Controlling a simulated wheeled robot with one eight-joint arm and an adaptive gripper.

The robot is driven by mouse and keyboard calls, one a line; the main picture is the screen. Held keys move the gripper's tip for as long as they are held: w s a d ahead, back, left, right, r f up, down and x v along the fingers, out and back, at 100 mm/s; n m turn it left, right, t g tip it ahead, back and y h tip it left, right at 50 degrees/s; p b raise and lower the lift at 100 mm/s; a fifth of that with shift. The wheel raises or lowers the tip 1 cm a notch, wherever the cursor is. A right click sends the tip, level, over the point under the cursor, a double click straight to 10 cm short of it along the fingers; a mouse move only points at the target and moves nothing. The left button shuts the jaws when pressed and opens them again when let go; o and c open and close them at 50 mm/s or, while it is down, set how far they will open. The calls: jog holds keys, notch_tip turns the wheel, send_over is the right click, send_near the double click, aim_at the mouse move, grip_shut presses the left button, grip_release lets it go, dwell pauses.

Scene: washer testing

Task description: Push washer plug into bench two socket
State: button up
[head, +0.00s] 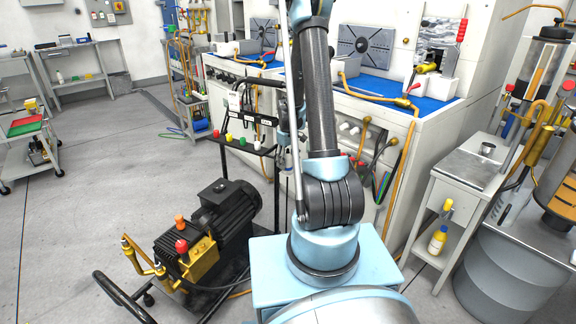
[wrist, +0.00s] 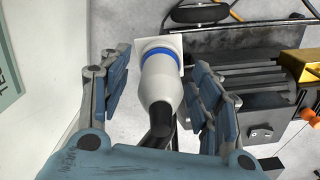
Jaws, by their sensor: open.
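In the wrist view a white plug (wrist: 160,80) with a blue ring and a black cable end lies between the two fingers of my gripper (wrist: 161,60). Its far end meets a square white plate (wrist: 177,42), which looks like a socket face. Whether the plug is fully seated in it cannot be told. My gripper is open, with a finger on each side of the plug and gaps visible beside it. In the head view my arm mostly hides the gripper, and the plug cannot be made out.
A black stand (head: 236,143) with small labels and coloured knobs is left of my arm. A motor-pump unit (head: 230,208) on a wheeled cart is at front left. White benches with blue tops (head: 375,84) stand behind. Grey floor (head: 90,200) is open at left.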

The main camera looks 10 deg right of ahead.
jog(key=c, duration=1.1)
jog(key=shift+r, duration=0.15)
jog(key=shift+r, duration=2.35)
